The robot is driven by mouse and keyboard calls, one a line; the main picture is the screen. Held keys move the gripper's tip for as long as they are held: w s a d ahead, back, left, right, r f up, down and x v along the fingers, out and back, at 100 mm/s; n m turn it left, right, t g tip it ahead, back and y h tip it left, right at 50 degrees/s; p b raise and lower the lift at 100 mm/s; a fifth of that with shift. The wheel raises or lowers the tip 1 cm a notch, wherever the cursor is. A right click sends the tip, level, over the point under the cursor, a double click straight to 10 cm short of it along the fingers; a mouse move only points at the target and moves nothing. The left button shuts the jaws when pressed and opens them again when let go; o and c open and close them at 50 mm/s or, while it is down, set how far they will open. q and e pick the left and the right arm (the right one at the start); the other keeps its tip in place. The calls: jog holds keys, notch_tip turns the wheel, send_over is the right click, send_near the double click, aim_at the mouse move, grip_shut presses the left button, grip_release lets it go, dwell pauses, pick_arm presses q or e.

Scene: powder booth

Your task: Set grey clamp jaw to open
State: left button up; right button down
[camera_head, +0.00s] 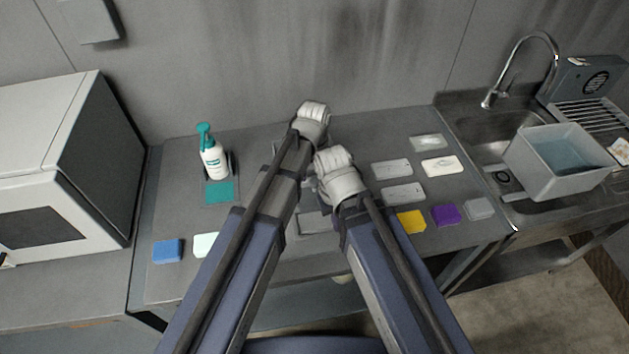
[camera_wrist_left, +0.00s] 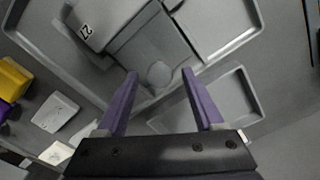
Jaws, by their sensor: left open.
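In the left wrist view a grey clamp (camera_wrist_left: 145,45) lies in a grey tray. It has a block marked 27, a flat plate and a small rounded knob (camera_wrist_left: 160,74). My left gripper (camera_wrist_left: 160,71) is open, with its two purple fingers on either side of the knob, and nothing is visibly gripped. I cannot tell how far above the knob the fingertips are, or how the jaw is set. In the head view my two arms hide the clamp. My right wrist is in front of the left one, and its fingers are hidden.
A teal-capped bottle (camera_head: 213,158) stands on the bench at left, near a white machine (camera_head: 60,165). Blue (camera_head: 168,250), yellow (camera_head: 411,221) and purple (camera_head: 446,214) blocks lie near the front. Several pale pieces lie at right, before a sink with a grey bin (camera_head: 560,185).

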pick_arm(q)
grip_shut()
dwell(0.5)
dwell(0.9)
